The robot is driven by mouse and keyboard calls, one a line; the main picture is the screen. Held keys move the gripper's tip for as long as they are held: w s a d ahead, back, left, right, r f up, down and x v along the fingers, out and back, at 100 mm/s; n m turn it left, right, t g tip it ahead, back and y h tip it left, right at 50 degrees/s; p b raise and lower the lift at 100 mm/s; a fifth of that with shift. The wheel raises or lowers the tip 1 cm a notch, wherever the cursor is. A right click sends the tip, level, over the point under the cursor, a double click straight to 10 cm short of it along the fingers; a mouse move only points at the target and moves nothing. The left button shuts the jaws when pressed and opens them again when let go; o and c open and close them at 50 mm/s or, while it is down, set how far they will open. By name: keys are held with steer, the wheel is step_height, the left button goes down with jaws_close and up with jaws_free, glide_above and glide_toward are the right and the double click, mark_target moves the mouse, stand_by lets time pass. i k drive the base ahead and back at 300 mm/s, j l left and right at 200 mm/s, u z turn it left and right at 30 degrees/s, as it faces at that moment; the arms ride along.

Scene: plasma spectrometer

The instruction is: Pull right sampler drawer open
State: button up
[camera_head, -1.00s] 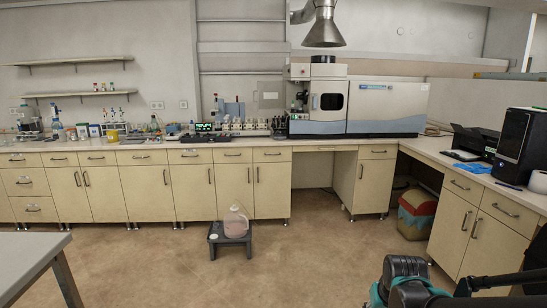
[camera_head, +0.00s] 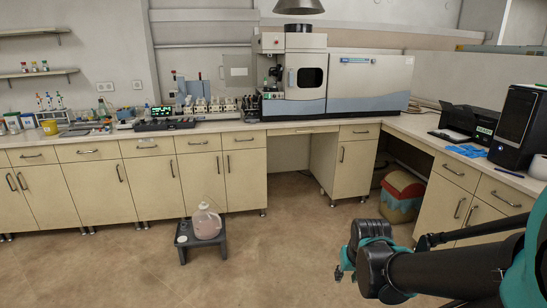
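The bench drawers form a row below the counter. The two below the autosampler (camera_head: 215,104) are a left one (camera_head: 198,144) and a right one (camera_head: 239,140). Both look shut, each with a dark bar handle. I cannot tell for sure which is the right sampler drawer. My gripper (camera_head: 343,272) is at the lower right, low over the floor in front of the bench, well apart from the drawers. Its fingers are small and partly hidden by the wrist, so I cannot tell whether it is open.
A small dark stool (camera_head: 206,242) with a jug (camera_head: 206,222) stands before the cabinets. The spectrometer (camera_head: 370,82) is on the counter. Cabinets (camera_head: 461,206) run along the right. The middle floor is clear.

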mark_target(232, 140)
steer(key=i+j, duration=0.2)
steer(key=i, duration=0.3)
steer(key=i+j, duration=0.2)
steer(key=i, duration=0.3)
steer(key=i+j, duration=0.2)
steer(key=i, duration=0.3)
steer(key=i+j, duration=0.2)
steer(key=i, duration=0.3)
steer(key=i+j, duration=0.2)
steer(key=i, duration=0.3)
steer(key=i+j, duration=0.2)
steer(key=i, duration=0.3)
steer(key=l+z, duration=0.05)
